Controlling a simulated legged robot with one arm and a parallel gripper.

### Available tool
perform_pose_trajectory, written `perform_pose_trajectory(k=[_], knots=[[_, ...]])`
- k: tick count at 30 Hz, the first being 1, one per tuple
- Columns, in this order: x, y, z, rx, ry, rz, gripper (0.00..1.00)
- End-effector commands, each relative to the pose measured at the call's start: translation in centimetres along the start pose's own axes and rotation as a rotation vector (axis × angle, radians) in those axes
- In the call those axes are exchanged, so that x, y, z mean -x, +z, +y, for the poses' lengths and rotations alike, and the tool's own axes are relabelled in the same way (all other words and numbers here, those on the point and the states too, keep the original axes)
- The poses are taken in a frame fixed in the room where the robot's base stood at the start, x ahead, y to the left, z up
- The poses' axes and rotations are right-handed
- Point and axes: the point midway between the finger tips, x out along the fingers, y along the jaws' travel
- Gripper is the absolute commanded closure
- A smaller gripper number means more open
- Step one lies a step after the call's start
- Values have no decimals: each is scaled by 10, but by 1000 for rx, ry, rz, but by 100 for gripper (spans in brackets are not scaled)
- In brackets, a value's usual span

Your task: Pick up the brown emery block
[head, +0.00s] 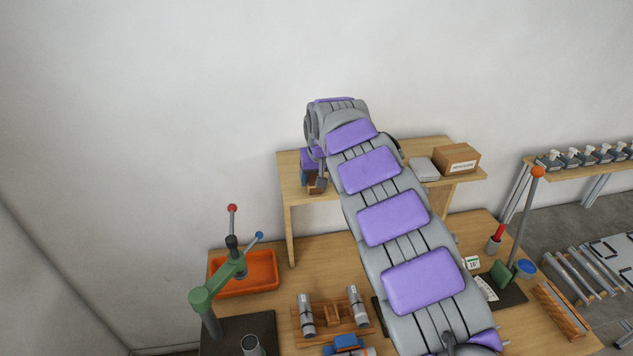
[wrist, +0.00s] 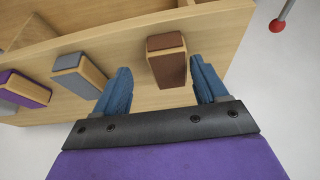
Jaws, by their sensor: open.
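The brown emery block (wrist: 168,69) stands on the wooden shelf, its brown face toward the wrist camera. My gripper (wrist: 160,66) is open, with one blue finger on each side of the block in the wrist view. Gaps show between the block and both fingers, and I see no contact. In the head view the block (head: 314,188) is a small brown patch at the shelf's left end, partly covered by my gripper (head: 313,180).
In the wrist view a grey block (wrist: 78,75) and a purple block (wrist: 25,88) sit left of the brown one on the shelf (head: 290,168). A cardboard box (head: 457,158) stands at the shelf's right. A red-knobbed lever (head: 232,209) rises below left.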

Motion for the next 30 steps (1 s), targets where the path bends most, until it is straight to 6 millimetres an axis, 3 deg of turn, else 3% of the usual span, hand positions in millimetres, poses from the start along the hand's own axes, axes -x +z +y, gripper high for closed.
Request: perform_pose_trajectory(k=[3,9,27,30], knots=[[-11,0,-2,1,0,1,28],[-11,0,-3,2,1,4,28],[-12,0,-2,1,0,3,84],[-12,0,-2,2,0,3,84]])
